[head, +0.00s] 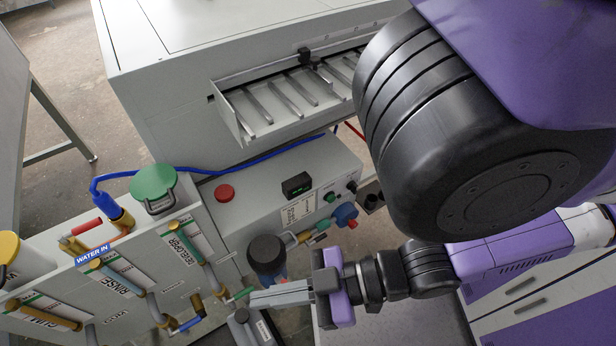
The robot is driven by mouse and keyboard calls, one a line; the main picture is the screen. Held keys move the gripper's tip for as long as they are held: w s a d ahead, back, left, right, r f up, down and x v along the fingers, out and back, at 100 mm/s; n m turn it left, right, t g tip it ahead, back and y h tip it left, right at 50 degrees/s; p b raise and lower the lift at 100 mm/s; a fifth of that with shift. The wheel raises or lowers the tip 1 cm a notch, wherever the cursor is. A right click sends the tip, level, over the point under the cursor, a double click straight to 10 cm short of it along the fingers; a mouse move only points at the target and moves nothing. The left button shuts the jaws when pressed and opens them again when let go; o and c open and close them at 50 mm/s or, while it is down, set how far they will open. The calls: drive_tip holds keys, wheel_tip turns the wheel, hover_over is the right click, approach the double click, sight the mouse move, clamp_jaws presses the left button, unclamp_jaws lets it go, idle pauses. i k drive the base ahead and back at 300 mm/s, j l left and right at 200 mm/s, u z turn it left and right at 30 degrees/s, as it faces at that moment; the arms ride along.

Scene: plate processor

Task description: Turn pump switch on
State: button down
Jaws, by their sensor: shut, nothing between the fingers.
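The grey control panel (264,207) of the plate processor carries a red button (225,193), a black rectangular unit (297,185), a small green button (329,197) and a small black knob (351,187). I cannot tell which of these is the pump switch, as the labels are too small to read. My gripper (256,298) is shut and empty, pointing left. Its tips appear close to a green valve handle (239,296) below the developer pipes; I cannot tell whether they touch. The gripper is below the panel in the picture, apart from its controls.
A dark round-topped part (267,252) stands between my gripper and the panel. Pipes labelled developer, rinse and gum (44,314) fill the lower left. A blue hose (235,170) runs behind the panel. My arm covers the right side.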

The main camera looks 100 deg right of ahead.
sight(352, 186)
drive_tip(key=z, duration=0.4)
drive_tip(key=k+j+z, duration=0.1)
drive_tip(key=z, duration=0.25)
drive_tip(key=k+z, duration=0.1)
drive_tip(key=z, duration=0.7)
drive_tip(key=k+l, duration=0.1)
drive_tip(key=k, duration=0.35)
drive_tip(key=k+l, duration=0.1)
drive_tip(key=k, duration=0.35)
drive_tip(key=z, duration=0.05)
